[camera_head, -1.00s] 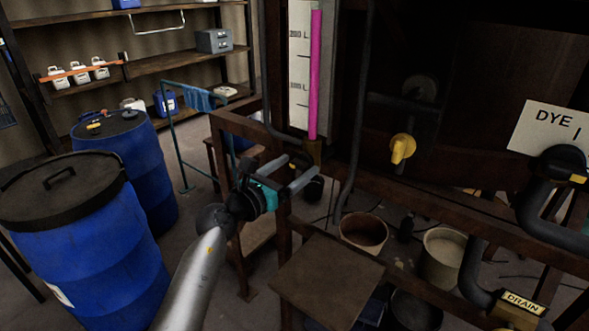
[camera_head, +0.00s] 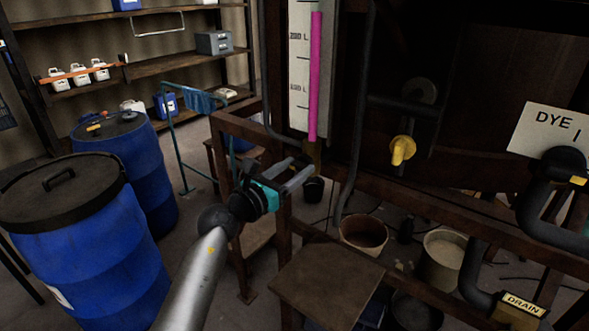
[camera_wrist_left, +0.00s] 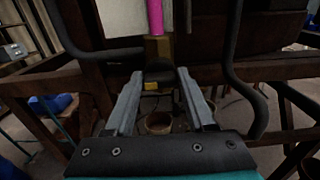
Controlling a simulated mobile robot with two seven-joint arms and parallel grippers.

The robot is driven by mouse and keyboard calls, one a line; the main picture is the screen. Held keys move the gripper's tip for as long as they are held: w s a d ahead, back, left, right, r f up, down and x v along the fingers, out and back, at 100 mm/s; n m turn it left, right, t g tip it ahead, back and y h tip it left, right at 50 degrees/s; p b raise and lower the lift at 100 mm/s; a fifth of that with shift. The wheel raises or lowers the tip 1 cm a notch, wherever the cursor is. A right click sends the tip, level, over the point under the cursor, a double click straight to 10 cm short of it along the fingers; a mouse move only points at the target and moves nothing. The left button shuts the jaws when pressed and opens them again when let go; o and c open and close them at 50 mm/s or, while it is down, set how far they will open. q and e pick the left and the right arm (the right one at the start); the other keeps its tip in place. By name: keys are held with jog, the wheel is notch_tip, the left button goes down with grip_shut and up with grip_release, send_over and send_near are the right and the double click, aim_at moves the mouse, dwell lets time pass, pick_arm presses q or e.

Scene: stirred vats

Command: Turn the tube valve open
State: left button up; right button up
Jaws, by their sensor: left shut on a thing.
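The tube valve sits at the foot of the level tube, which holds a magenta column (camera_head: 315,80). Its brass-coloured body (camera_head: 313,152) shows in the head view. In the left wrist view, the valve's dark handle with a yellow mark (camera_wrist_left: 150,86) lies between the fingertips. My left gripper (camera_head: 303,168) reaches in from the left, below the tube. Its two grey fingers (camera_wrist_left: 160,76) are shut on the valve handle, one on each side. The fingers partly hide the handle in the head view. My right gripper is not in view.
A rusty frame beam (camera_head: 450,215) runs just beside the gripper. A yellow-handled tap (camera_head: 402,150) and a DYE sign (camera_head: 547,130) are to the right. Blue drums (camera_head: 85,250) stand at left. A bucket (camera_head: 364,233) and a small table (camera_head: 325,280) are below.

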pick_arm(q)
grip_shut()
jog(key=n+p, duration=0.5)
jog(key=n, duration=0.2)
jog(key=shift+a+p, duration=0.1)
jog(key=shift+p, duration=0.3)
jog(key=n+p, duration=0.2)
jog(key=n, duration=0.4)
jog(key=shift+w+f, duration=0.1)
jog(key=shift+f, duration=0.05)
jog(key=shift+f+n+p, duration=0.1)
jog(key=shift+n+p, duration=0.95)
jog(key=shift+n, duration=1.45)
jog(key=o, duration=1.2)
grip_release()
